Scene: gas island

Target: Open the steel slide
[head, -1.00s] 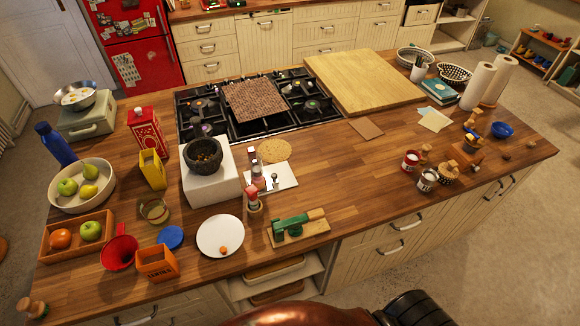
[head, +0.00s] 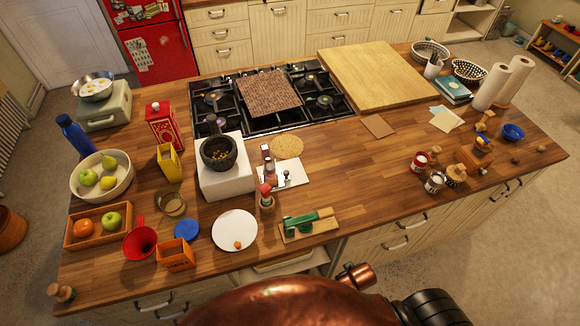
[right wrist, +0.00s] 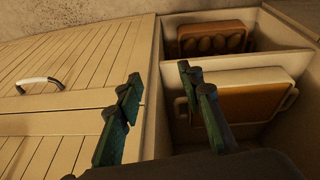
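I cannot tell for sure which thing is the steel slide. A pale flat plate (head: 296,172) with a small dark knob lies mid-counter in the head view, beside several small bottles (head: 267,195). A green device (head: 308,219) sits on a small wooden board near the front edge. My right gripper (right wrist: 161,100) shows in the right wrist view with its two dark green fingers apart and nothing between them. It is in front of the cabinet face and an open shelf compartment. Neither gripper shows in the head view.
The open compartment holds a white-rimmed dish (right wrist: 245,102) and a brown tray (right wrist: 212,38). A cabinet handle (right wrist: 40,82) is at the left. On the counter, a white plate (head: 234,232) and an orange box (head: 176,255) stand near the front edge.

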